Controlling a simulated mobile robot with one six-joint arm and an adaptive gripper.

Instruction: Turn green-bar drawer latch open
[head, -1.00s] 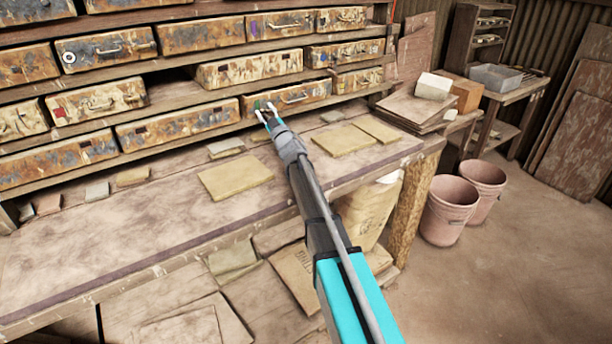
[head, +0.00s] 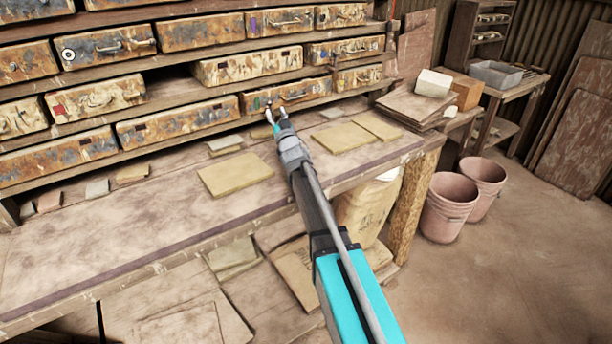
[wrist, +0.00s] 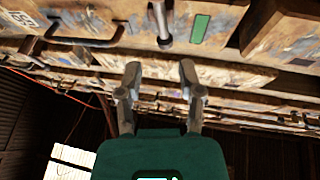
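The green-bar drawer (head: 312,90) is a rusty, worn drawer front on the lower shelf, closed, with a metal handle. Its green bar (wrist: 200,28) shows clearly in the wrist view. Next to the bar, a grey metal latch peg (wrist: 160,22) sticks out from the front; its turn position is hard to tell. A dark handle (wrist: 86,42) is farther left in that view. My gripper (head: 276,111) is in front of the drawer's left end. In the wrist view my gripper (wrist: 160,70) has its two fingers apart with nothing between them, and the peg lies just beyond the fingertips, apart from them.
Similar rusty drawers (head: 175,124) fill the shelves around it. The workbench (head: 130,235) below holds flat tiles (head: 236,174), with bare room at its left. Pink buckets (head: 449,208) stand on the floor at right.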

